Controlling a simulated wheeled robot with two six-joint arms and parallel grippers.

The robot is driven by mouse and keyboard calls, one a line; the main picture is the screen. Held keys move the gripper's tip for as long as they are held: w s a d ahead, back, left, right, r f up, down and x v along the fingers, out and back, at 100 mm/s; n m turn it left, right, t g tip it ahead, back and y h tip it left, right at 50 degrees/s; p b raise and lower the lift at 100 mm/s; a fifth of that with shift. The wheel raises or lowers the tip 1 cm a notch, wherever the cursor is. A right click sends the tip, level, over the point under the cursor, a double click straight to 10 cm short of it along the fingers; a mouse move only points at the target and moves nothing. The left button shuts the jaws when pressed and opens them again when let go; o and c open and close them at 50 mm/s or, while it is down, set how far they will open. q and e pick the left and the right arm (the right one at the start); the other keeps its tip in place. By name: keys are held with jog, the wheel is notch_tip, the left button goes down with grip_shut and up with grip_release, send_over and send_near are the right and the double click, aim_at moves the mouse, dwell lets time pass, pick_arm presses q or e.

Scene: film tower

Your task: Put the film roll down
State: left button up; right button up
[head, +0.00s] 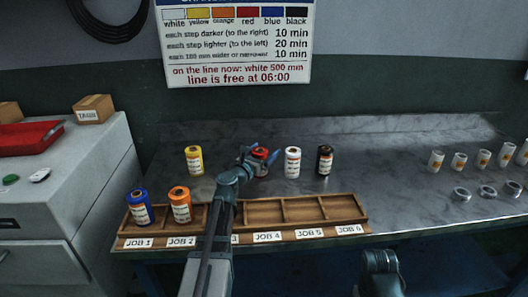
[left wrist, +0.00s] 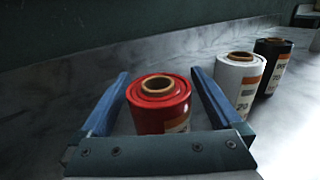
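The red film roll (left wrist: 160,108) stands upright on the grey worktop; it also shows in the head view (head: 261,153). My left gripper (left wrist: 160,78) is open, with its blue fingers on either side of the red roll and a narrow gap to each. In the head view my left gripper (head: 260,156) reaches over the tray to the back of the worktop. The roll's lower part is hidden by the gripper's palm in the wrist view. The wooden job tray (head: 262,219) has a blue roll (head: 140,208) at JOB 1 and an orange roll (head: 181,205) at JOB 2.
A yellow roll (head: 194,160) stands left of the red one; white (head: 292,162) and black (head: 325,160) rolls stand to its right. Small cores and rings are at the far right. JOB 4 to JOB 6 look empty; my left arm hides part of JOB 3.

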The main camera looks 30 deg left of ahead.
pick_arm(q)
jog(key=shift+r, duration=0.15)
jog(key=shift+s, duration=0.4)
jog(key=s, duration=1.1)
jog(key=shift+s+a, duration=0.15)
jog(key=shift+a, duration=0.05)
